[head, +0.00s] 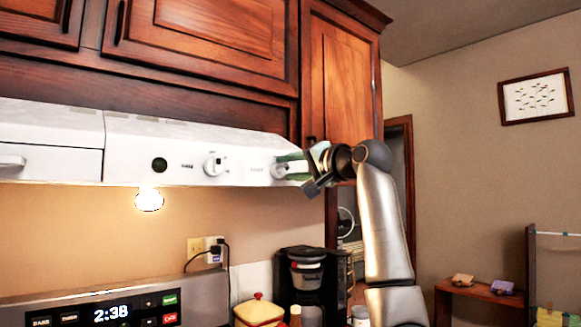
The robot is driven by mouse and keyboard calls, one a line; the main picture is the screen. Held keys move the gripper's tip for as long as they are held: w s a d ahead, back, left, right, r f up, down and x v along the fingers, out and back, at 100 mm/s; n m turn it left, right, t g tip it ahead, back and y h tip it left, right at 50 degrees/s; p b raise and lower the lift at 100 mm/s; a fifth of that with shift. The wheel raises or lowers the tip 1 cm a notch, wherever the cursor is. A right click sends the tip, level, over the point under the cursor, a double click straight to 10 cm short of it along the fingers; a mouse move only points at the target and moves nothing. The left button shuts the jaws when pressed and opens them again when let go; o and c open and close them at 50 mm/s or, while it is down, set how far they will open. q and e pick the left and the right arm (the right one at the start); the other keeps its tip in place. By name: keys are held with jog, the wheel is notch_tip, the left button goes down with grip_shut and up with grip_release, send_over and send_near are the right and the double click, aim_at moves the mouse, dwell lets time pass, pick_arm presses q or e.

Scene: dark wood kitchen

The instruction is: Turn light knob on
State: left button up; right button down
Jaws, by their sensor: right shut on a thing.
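The white range hood (130,150) runs under the dark wood cabinets in the head view. One white knob (215,164) is on its front panel, and a second knob (278,171) is near the hood's right end. My right gripper (288,165) comes in from the right and is shut on this right-hand knob. Its fingers hide part of the knob, and the small label beside it is too small to read surely. The bulb (148,200) under the hood glows bright. My left gripper is out of view.
A cabinet door (345,85) is just above and behind my right gripper. Below are the stove's clock panel (115,308), a coffee maker (304,278) and a yellow-and-red container (258,312). A doorway and shelf lie to the right.

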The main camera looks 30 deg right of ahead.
dwell(0.4)
jog(key=c, duration=0.5)
grip_release()
jog(key=s+d+b, duration=0.1)
jog(key=s+b, duration=0.3)
jog(key=s, duration=0.8)
jog(key=shift+s, duration=0.25)
